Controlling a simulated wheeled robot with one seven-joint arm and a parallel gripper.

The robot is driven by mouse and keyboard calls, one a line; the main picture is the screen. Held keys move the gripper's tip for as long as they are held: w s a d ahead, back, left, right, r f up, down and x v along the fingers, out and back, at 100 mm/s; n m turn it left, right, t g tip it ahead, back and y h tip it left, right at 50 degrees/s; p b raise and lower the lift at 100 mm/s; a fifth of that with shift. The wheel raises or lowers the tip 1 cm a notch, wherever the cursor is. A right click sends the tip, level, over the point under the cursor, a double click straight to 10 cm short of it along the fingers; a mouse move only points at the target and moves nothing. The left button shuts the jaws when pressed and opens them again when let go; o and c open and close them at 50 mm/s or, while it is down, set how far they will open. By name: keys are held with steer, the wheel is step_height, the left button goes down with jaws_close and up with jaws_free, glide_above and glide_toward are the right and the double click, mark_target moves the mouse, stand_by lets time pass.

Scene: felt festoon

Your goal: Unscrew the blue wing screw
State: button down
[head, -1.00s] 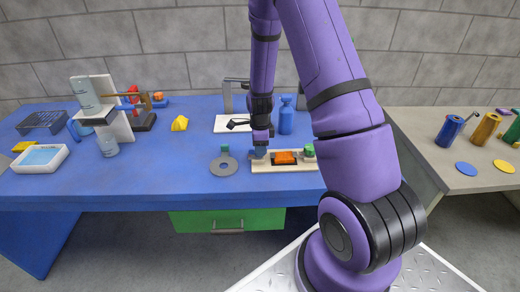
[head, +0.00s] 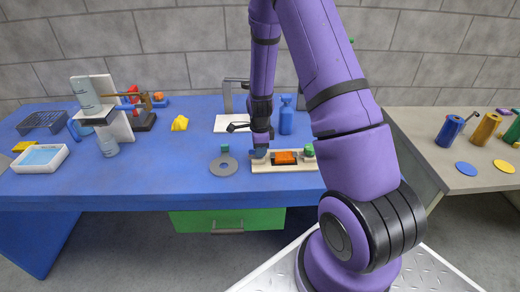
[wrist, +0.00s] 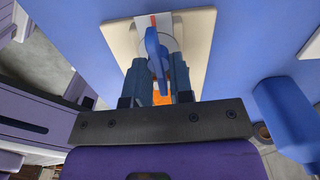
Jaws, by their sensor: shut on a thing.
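The blue wing screw (wrist: 155,50) stands between my gripper's two fingers in the wrist view. My gripper (wrist: 163,72) is shut on its wing. In the head view my gripper (head: 259,149) is low over the left end of a cream plate (head: 290,168). The screw is mostly hidden there by the gripper. An orange block (head: 286,157) in a dark frame sits mid-plate, right of the gripper. A green screw (head: 309,149) stands at the plate's right end. Whether the blue screw's lower end is still in the plate is hidden.
A grey disc (head: 221,167) with a green piece (head: 225,149) lies left of the plate. A blue bottle (head: 286,118) stands close behind. A white tray (head: 42,160) and a stand (head: 115,120) are at the left. The blue tabletop (head: 160,172) is clear front left.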

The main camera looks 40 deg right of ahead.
steer(key=n, duration=0.4)
steer(key=shift+w+n, duration=0.2)
steer(key=shift+n, duration=0.1)
steer(key=n, duration=0.4)
steer(key=shift+w+d+n, duration=0.1)
steer(key=shift+n, duration=0.2)
steer(key=n, duration=0.4)
steer(key=shift+w, duration=0.15)
steer(key=n, duration=0.5)
steer(key=shift+w+a, duration=0.15)
steer(key=shift+a, duration=0.05)
steer(key=shift+n, duration=0.3)
steer(key=c, duration=1.1)
jaws_free()
steer(key=shift+c, duration=0.2)
steer(key=shift+r, duration=0.1)
